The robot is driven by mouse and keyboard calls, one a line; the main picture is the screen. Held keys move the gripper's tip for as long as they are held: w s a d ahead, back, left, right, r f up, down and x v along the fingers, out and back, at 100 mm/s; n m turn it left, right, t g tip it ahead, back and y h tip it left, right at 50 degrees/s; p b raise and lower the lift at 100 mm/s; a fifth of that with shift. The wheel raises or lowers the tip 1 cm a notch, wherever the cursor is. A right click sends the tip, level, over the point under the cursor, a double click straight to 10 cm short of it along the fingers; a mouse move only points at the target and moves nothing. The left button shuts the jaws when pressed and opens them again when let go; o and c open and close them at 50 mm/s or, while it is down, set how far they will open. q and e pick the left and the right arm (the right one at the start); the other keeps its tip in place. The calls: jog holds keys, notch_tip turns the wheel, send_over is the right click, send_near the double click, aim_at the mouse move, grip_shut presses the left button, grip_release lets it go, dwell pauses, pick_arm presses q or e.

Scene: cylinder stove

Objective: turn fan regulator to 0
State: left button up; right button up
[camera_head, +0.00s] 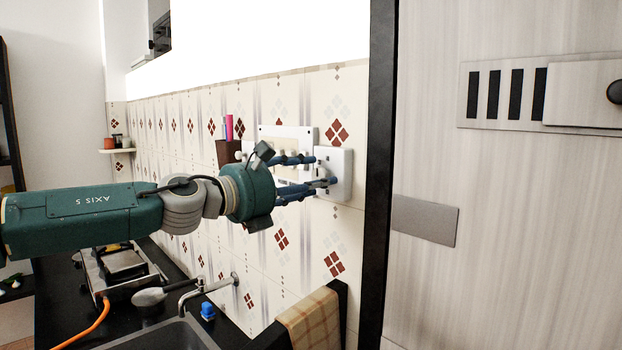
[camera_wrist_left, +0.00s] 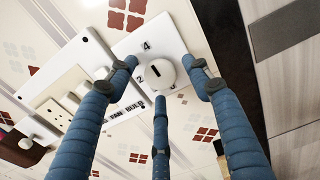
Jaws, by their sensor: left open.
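The fan regulator is a white wall plate (camera_head: 346,170) with a round white knob, on the tiled wall at the right end of the switch board. In the left wrist view the knob (camera_wrist_left: 159,73) shows a dark pointer line, and the numbers 4 and 2 are printed around it. My left gripper (camera_head: 322,172) is open in front of the plate. Its blue fingers (camera_wrist_left: 162,85) are spread around the knob, and I cannot tell whether they touch it. The right gripper is not in view.
The switch board (camera_head: 287,141) with "FAN" and "BULB" labels is left of the regulator. A brown holder (camera_head: 228,152) hangs beside it. A dark door frame (camera_head: 377,180) stands close on the right. Below are a tap (camera_head: 205,287), a sink and a checked towel (camera_head: 311,320).

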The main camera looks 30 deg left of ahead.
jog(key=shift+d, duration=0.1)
pick_arm(q)
jog(key=c, duration=1.1)
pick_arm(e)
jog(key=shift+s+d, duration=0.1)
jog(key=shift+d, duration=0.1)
